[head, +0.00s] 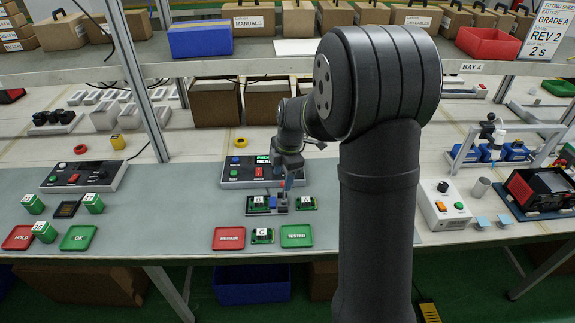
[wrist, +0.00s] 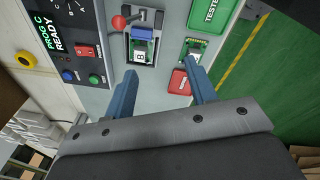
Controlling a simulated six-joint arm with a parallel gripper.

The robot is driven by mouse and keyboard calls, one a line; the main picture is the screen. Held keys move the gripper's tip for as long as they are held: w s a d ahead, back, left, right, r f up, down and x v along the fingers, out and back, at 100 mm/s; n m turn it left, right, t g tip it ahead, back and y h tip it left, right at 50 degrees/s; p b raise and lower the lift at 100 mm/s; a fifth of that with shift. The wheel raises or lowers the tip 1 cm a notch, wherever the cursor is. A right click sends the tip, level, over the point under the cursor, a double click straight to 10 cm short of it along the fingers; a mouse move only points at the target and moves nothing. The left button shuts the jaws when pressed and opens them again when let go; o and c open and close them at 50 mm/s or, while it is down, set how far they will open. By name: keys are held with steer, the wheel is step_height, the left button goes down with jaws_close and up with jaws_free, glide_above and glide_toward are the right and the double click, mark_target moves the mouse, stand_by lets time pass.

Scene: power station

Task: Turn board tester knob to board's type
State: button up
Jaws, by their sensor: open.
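The board tester (head: 236,181) is a grey console on the bench with a lit display (wrist: 42,36), a red switch (wrist: 85,51) and blue and green buttons. The display reads PROG C READY. I cannot make out the knob clearly; my arm covers the tester's right side in the head view. A green board marked B (wrist: 140,57) sits in the dark fixture in front of the tester, beside a blue block (wrist: 143,33) and a red-ball lever (wrist: 119,22). My gripper (wrist: 162,75) is open and empty, above the fixture area; it also shows in the head view (head: 287,183).
The red REPAIR tray (head: 229,238) and green TESTED tray (head: 296,236) lie in front, with a loose board (head: 262,236) between them. Another board (head: 305,203) lies right of the fixture. A second console (head: 84,177) stands left. Bare mat lies between consoles.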

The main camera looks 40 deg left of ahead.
steer(key=w+a+r+m+t+y, duration=0.1)
steer(key=w+a+r+m+t, duration=0.3)
steer(key=m, duration=0.7)
steer(key=w+a+r+m+y, duration=0.1)
steer(key=w+m, duration=0.5)
steer(key=m, duration=0.6)
steer(key=x, duration=1.7)
steer(key=shift+s+f, duration=0.3)
steer(key=shift+f, duration=0.1)
steer(key=c, duration=1)
steer(key=shift+o, duration=0.2)
